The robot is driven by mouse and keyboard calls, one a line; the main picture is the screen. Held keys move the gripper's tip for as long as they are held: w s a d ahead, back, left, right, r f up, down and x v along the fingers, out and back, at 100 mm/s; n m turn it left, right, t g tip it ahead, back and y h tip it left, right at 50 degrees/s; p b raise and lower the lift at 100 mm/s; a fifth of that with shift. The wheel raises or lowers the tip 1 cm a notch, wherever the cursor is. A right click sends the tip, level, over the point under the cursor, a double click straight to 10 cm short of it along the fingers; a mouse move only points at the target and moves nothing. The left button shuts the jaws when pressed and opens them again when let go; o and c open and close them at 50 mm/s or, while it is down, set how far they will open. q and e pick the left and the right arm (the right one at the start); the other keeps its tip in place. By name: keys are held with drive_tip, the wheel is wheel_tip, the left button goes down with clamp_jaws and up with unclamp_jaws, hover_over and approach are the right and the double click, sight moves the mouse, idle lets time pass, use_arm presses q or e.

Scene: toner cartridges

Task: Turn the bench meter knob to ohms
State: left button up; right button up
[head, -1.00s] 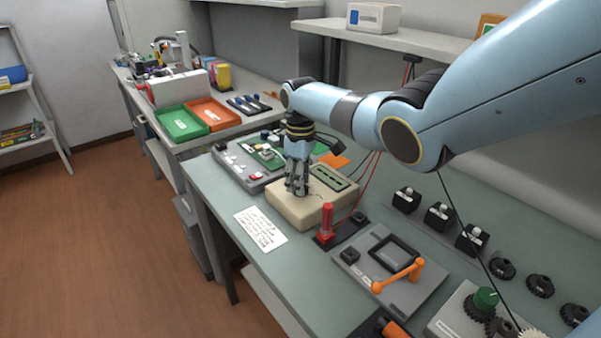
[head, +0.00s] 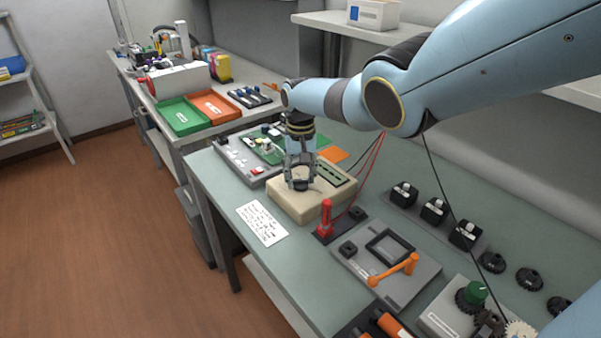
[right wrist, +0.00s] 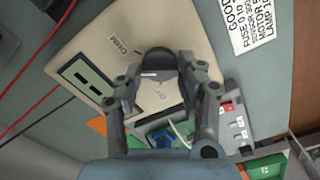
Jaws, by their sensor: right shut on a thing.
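The bench meter (head: 283,203) is a beige box with a dark display on its far right part. It also fills the upper middle of the right wrist view (right wrist: 185,28), with its display (right wrist: 88,78) at left and a printed label that seems to read "OHM" (right wrist: 118,44). My right gripper (head: 301,184) points down onto the meter's top. In the right wrist view my right gripper (right wrist: 158,70) has its fingers on either side of the dark round knob (right wrist: 157,62) and is shut on it. The knob's pointer direction is unclear. My left gripper is not in view.
A white printed card (head: 262,222) lies in front of the meter. A red-handled lever (head: 326,218) stands close at its right, with red and black leads behind. A grey board with green circuitry (head: 255,150) sits behind left. A panel with an orange crank (head: 393,270) is nearer.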

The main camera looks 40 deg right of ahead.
sight(300, 180)
drive_tip(key=m, duration=0.5)
drive_tip(key=shift+m+p, duration=0.3)
drive_tip(key=shift+m, duration=0.1)
idle(0.3)
drive_tip(key=o, duration=1.2)
drive_tip(key=shift+c, duration=0.2)
drive_tip(key=shift+w+r, duration=0.1)
drive_tip(key=shift+r, duration=0.75)
wheel_tip(300, 180, up, 10)
drive_tip(key=shift+r, duration=0.15)
